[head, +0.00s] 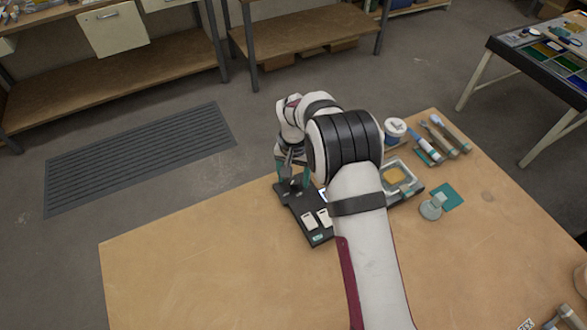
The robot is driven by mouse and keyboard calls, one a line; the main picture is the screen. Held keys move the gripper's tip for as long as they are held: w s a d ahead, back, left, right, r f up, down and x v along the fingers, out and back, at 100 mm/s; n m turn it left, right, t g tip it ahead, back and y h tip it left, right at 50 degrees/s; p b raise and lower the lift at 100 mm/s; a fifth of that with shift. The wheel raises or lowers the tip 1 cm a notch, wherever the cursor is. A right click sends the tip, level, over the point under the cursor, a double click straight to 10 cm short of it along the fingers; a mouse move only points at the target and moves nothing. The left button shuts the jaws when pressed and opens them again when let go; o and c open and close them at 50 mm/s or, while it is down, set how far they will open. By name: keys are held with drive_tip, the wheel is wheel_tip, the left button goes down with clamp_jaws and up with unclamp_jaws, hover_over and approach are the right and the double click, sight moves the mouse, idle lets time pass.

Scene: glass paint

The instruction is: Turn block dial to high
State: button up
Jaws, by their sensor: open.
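A dark panel (296,225) lies on the wooden table, partly hidden behind my arm. It carries two small pale rectangular pieces (315,219) and a small lit area beside my arm. My gripper (292,178) points down at the panel's far left end, with its teal fingers apart. A small dark shape shows between and below the fingers; it may be the block dial, but it is too small to tell. I cannot tell whether the fingers touch it. No dial marking is readable.
Right of my arm stand a tray with yellow content (397,177), a white tub (395,130), several brushes or tools (440,138) and a round grey object (431,210) beside a teal square (448,195). The table's left front (200,275) is clear.

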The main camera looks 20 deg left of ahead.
sight(294, 180)
wheel_tip(294, 180, up, 16)
drive_tip(key=shift+f, duration=0.2)
drive_tip(key=s+d+r+m, duration=0.1)
drive_tip(key=s+d+r, duration=0.35)
drive_tip(key=d, duration=0.25)
drive_tip(key=s+d+r+m, duration=0.2)
drive_tip(key=s+d+r, duration=0.2)
drive_tip(key=s+d, duration=0.25)
drive_tip(key=s+d+f+m+y, duration=0.1)
drive_tip(key=s+d, duration=0.3)
drive_tip(key=s, duration=0.5)
drive_tip(key=s+d+f+m, duration=0.2)
drive_tip(key=s+d+f, duration=0.1)
drive_tip(key=s, duration=0.7)
drive_tip(key=shift+d+y, duration=0.4)
drive_tip(key=shift+d, duration=0.2)
